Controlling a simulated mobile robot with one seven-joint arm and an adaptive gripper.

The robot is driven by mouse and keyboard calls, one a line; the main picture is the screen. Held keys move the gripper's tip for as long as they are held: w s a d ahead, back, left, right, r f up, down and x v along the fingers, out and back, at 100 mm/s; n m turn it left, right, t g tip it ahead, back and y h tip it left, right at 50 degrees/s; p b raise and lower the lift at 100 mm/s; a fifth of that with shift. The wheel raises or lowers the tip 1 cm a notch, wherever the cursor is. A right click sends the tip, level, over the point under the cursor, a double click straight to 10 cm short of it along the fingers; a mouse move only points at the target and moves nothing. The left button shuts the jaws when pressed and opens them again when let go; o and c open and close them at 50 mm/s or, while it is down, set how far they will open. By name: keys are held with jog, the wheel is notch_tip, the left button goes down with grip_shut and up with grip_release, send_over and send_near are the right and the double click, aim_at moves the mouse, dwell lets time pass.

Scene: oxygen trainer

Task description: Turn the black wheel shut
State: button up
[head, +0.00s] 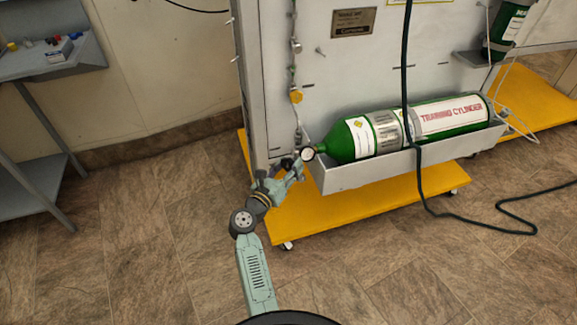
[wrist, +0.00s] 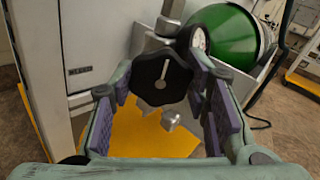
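The black wheel (wrist: 160,80) is a lobed knob with a white mark on its face, in the middle of the wrist view. It sits in front of the valve end of the green cylinder (wrist: 222,38), which lies in a grey trough in the head view (head: 345,142). In the head view my gripper (head: 291,171) is at the valve end, and the wheel is mostly hidden there.
A round gauge (head: 308,154) is right beside the gripper. The grey trough (head: 350,175) and yellow base (head: 335,220) are close by. A dark hose (head: 408,80) hangs across the cylinder to the floor. A grey shelf (head: 30,68) stands at left; the floor between is clear.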

jog(key=o, duration=0.4)
jog(key=shift+s+a, duration=0.1)
jog(key=v, duration=1.1)
jog(key=shift+s+a, duration=0.15)
jog(key=shift+s, duration=0.2)
jog(key=shift+r, duration=0.1)
